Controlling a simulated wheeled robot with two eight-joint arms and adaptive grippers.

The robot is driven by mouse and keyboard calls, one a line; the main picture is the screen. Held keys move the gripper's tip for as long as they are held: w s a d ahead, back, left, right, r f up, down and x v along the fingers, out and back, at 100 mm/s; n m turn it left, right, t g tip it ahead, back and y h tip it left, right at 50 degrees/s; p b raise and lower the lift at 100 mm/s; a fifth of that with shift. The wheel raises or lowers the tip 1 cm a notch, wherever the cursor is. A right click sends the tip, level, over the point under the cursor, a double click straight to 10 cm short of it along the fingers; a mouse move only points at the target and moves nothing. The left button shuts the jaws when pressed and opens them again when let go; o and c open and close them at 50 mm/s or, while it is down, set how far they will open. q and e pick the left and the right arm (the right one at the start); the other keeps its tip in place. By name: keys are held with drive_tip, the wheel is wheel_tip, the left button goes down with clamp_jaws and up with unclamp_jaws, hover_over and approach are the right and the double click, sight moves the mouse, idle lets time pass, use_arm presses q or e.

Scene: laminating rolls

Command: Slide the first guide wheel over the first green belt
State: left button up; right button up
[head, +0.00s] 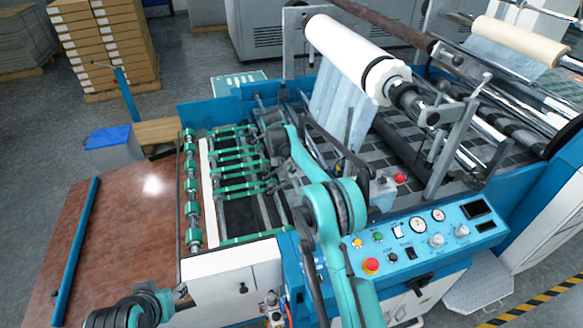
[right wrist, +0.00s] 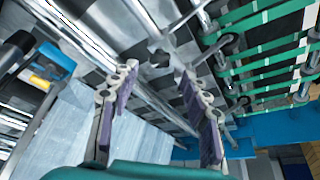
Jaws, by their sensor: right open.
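Several green belts (head: 232,163) run side by side across the feed end of the machine, left of my right arm. They show at upper right in the right wrist view (right wrist: 262,55). Small grey guide wheels (right wrist: 231,42) sit on thin rods by the belts. A grey wheel-like part on a rod (right wrist: 159,52) shows just beyond my fingertips. My right gripper (right wrist: 157,78) is open, with nothing between its fingers. In the head view, the right gripper (head: 268,122) is near the belts' right side, partly hidden by its wrist. Only part of my left arm shows.
A white film roll (head: 345,50) hangs over the machine at upper right. The control panel (head: 420,235), with knobs and a red button, stands at the front right. Rods and rollers crowd the space around the belts. The brown table (head: 120,215) at left is mostly clear.

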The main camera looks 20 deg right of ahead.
drive_tip(key=x, duration=0.5)
drive_tip(key=shift+b, duration=0.3)
clamp_jaws()
